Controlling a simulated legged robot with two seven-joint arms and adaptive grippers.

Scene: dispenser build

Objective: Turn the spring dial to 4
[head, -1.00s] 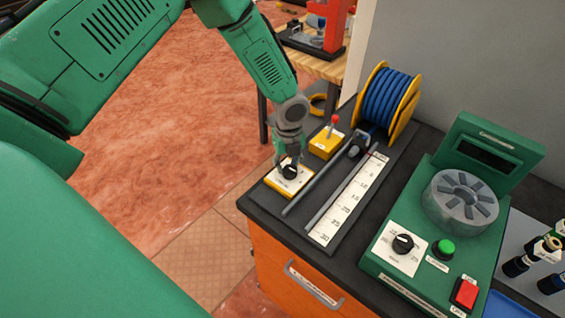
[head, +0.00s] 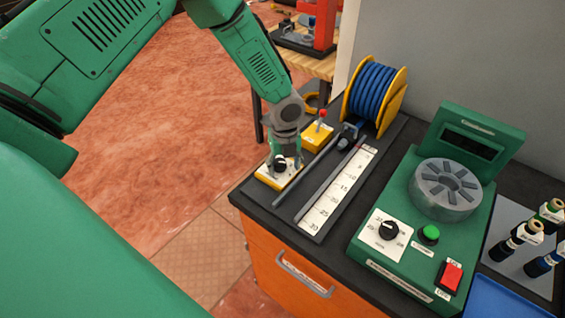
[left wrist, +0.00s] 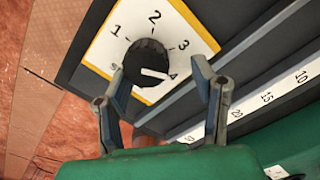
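The spring dial is a black knob (head: 280,163) on a white plate with yellow edges, at the left end of the dark bench top. In the left wrist view the knob (left wrist: 147,60) shows a white pointer line aimed right, towards the 4. The printed numbers 1, 2, 3 and 4 are readable around it; a mark at its lower left is partly hidden by a finger. My left gripper (left wrist: 160,70) is over the dial with its fingers spread, the left one close to the knob, the right one clear of it. Contact cannot be told. My right gripper is in neither view.
A yellow box with a red-tipped lever (head: 318,135) stands just behind the dial. A measuring strip (head: 338,190) and a blue cable spool (head: 376,98) are to its right. A green machine (head: 400,262) with another dial (head: 389,231) stands farther right.

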